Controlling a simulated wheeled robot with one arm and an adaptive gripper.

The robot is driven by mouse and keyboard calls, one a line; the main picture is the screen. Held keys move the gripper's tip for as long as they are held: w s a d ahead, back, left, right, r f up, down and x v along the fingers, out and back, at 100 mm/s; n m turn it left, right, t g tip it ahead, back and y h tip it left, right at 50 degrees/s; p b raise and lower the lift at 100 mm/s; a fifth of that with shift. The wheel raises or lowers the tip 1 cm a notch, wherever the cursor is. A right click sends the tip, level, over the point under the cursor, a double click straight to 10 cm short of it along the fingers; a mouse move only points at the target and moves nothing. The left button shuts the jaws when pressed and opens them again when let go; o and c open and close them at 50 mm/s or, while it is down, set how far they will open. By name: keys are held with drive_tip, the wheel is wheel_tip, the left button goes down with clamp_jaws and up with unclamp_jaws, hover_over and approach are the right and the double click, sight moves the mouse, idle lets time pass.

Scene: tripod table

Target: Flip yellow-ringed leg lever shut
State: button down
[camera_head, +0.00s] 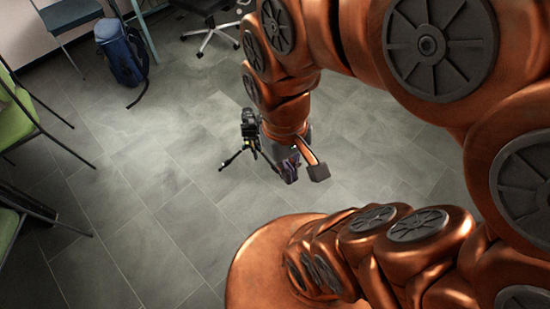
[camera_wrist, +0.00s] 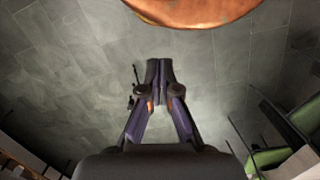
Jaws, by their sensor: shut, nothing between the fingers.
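A small black tripod (camera_head: 250,130) stands on the floor in the head view, with a dark camera-like top and thin legs spread out low to the left. It is just left of my wrist, which hides its right side. The yellow-ringed leg lever is too small to make out, and its position cannot be told. My gripper (camera_head: 289,174) points down, right of and below the tripod in the picture, apart from its visible part. In the wrist view my gripper (camera_wrist: 159,68) has its fingertips together and empty. A thin dark shape beside the left finger may be a tripod leg.
A blue backpack (camera_head: 122,52) and an office chair (camera_head: 210,22) stand at the back. Green chairs (camera_head: 14,115) line the left edge. My copper base fills the lower right. The tiled floor (camera_head: 130,185) left of the tripod is clear.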

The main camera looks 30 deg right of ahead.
drive_tip(key=w+d+f+t+h+b, duration=0.2)
drive_tip(key=w+d+f+b, duration=0.4)
drive_tip(key=w+d+f, duration=0.55)
drive_tip(key=w+d+f+t+h+b, duration=0.2)
drive_tip(key=w+d+f+b, duration=0.55)
drive_tip(key=w, duration=0.65)
drive_tip(key=w+d+f+t+b, duration=0.3)
drive_tip(key=w+d+f+b, duration=0.4)
drive_tip(key=w+d+f, duration=0.6)
drive_tip(key=w+f+n+t+y+b, duration=0.15)
drive_tip(key=f+b, duration=0.45)
drive_tip(key=f, duration=1.1)
drive_tip(key=w+f+n+t+y+b, duration=0.1)
drive_tip(key=w+f+n+y+b, duration=0.35)
drive_tip(key=f, duration=1.25)
drive_tip(key=s+a+f+m+y+b, duration=0.1)
drive_tip(key=f+b, duration=0.1)
drive_tip(key=f, duration=0.3)
drive_tip(key=s+a+f+t+b, duration=0.1)
drive_tip(key=s+a+f+b, duration=0.1)
drive_tip(key=f, duration=0.3)
drive_tip(key=shift+m+y+b, duration=0.4)
drive_tip(key=shift+b, duration=0.2)
drive_tip(key=shift+a, duration=0.1)
